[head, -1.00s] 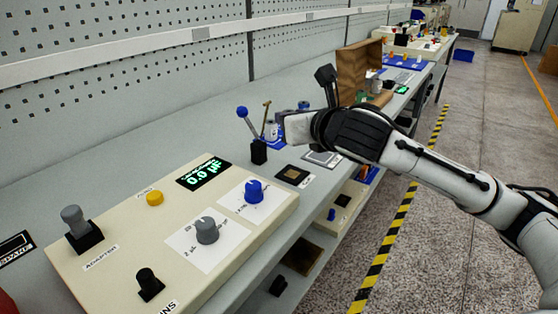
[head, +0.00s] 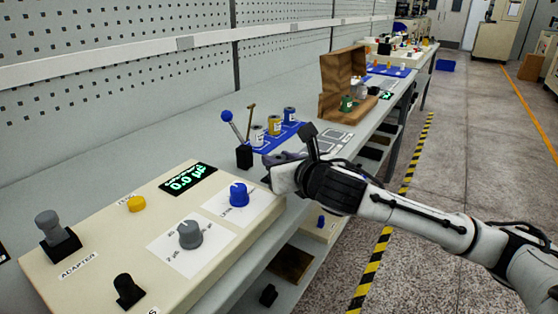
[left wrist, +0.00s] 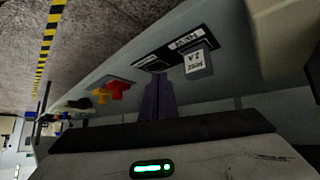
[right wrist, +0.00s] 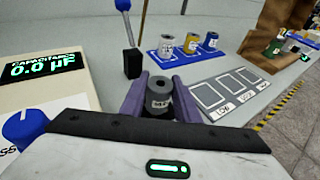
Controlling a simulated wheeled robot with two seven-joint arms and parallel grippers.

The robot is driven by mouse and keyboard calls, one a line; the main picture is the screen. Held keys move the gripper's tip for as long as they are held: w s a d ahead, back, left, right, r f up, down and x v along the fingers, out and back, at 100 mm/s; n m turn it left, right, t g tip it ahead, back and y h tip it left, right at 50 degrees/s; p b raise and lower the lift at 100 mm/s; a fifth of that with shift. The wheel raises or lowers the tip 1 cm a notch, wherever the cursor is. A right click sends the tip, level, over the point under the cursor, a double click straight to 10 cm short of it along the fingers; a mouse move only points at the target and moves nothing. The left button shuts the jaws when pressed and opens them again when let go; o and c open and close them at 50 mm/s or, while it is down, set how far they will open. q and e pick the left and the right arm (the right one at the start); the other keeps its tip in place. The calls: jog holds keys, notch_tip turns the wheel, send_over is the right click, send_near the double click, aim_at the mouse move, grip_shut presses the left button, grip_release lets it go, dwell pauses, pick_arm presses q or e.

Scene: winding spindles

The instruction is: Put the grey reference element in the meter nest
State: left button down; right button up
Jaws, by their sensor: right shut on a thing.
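My right gripper (head: 278,160) is shut on the grey reference element (right wrist: 158,97), a dark grey hollow cylinder with a white label. The right wrist view shows it upright between the purple fingers; in the head view it is not clear. The cream meter (head: 150,245) lies left of the gripper and its display (head: 188,180) reads 0.0 µF. I cannot make out the meter nest in the current frames. A grey piece marked ADAPTER (head: 48,226) stands in a black base on the meter. My left gripper (left wrist: 157,95), seen only in its wrist view, has its purple fingers together, apparently empty.
A blue-knobbed lever on a black block (head: 244,156) stands behind the right gripper. A blue tray (right wrist: 165,57) holds 3 spools. Labelled pads (right wrist: 208,97) lie to the right. A wooden box (head: 335,90) stands farther along the bench.

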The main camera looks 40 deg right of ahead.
pick_arm(q)
jog(key=shift+w, duration=0.1)
pick_arm(e)
jog(key=o, duration=1)
jog(key=shift+f, duration=0.1)
jog(key=shift+o, duration=0.2)
pick_arm(q)
jog(key=shift+f, duration=0.1)
